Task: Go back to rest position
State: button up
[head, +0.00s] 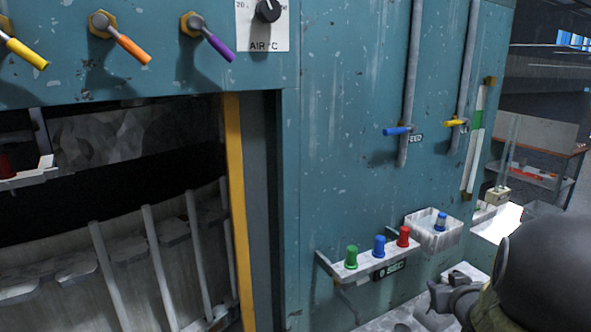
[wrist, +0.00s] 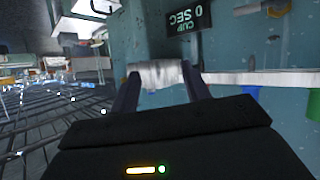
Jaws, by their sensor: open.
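My gripper shows low at the right in the head view (head: 447,297), dark and partly cut off by the frame, below the shelf and bin. In the wrist view my gripper (wrist: 160,82) has its two dark fingers apart. A pale, whitish piece (wrist: 155,71) shows between and beyond the fingertips; I cannot tell what it is or whether it touches them. The wrist picture appears upside down, with the inverted display (wrist: 190,17) just beyond the gripper.
A white shelf (head: 330,266) on the teal wall holds green (head: 351,256), blue (head: 379,246) and red (head: 403,236) pieces. Beside it, a white bin (head: 428,243) holds a blue-topped piece (head: 441,221). Coloured levers and pipes project above. An open furnace bay is at left.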

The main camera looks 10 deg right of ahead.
jog(key=s+a+f+g+y, duration=0.1)
jog(key=s+a+f+g, duration=0.2)
jog(key=a, duration=0.5)
jog(key=s+a+f+n+g+y, duration=0.1)
jog(key=s+a+f+g, duration=0.2)
jog(key=s+a, duration=0.3)
jog(key=s+a+f+g+y, duration=0.1)
jog(key=s+a+f+g, duration=0.2)
jog(key=a, duration=0.7)
jog(key=shift+s+f+n+g, duration=0.3)
jog(key=shift+s+g, duration=0.1)
jog(key=shift+s, duration=0.75)
